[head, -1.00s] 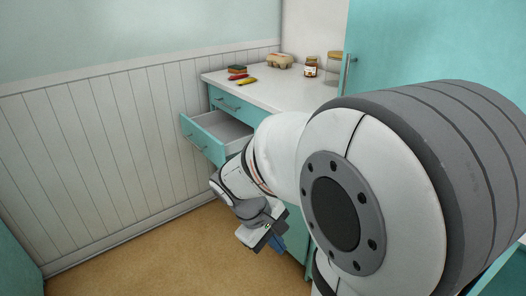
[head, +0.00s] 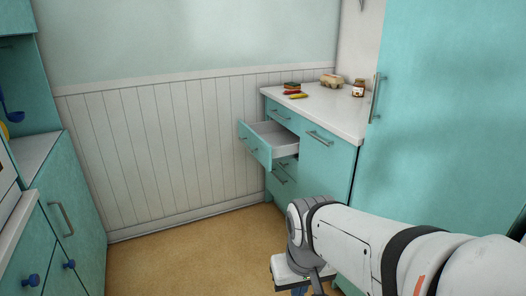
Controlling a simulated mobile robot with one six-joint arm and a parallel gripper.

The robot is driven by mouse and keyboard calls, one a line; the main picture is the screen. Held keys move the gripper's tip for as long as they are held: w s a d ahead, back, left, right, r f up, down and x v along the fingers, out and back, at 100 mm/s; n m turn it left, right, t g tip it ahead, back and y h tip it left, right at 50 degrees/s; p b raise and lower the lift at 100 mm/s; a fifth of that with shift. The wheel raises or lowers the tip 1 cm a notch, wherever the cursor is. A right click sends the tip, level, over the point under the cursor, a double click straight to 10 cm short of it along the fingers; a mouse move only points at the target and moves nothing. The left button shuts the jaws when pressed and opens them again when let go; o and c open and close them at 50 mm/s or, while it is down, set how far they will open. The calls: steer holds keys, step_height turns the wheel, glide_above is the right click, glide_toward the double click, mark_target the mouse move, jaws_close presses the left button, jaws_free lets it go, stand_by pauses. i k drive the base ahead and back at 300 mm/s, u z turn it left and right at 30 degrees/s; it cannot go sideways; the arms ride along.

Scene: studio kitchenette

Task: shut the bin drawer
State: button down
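One teal drawer (head: 255,145) stands pulled out from the cabinet below the counter, near the white panelled wall. It is the only drawer I see clearly open, and its pale inside (head: 277,137) shows no contents. Its front has a metal handle. My gripper (head: 300,288) is low in front of the cabinet, at the bottom edge of the picture, apart from the open drawer and below it to the right. Its fingers are partly cut off, so their opening and anything between them cannot be made out.
The counter (head: 325,112) holds a sponge (head: 292,86), red and yellow produce (head: 297,95), an egg carton (head: 332,81) and a jar (head: 358,88). A tall teal cabinet (head: 440,120) stands right. Another teal unit (head: 60,215) is at left. Bare floor (head: 190,255) lies between.

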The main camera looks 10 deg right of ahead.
mark_target(327, 162)
steer(key=z, duration=0.2)
steer(key=i, duration=1.5)
steer(key=u, duration=0.5)
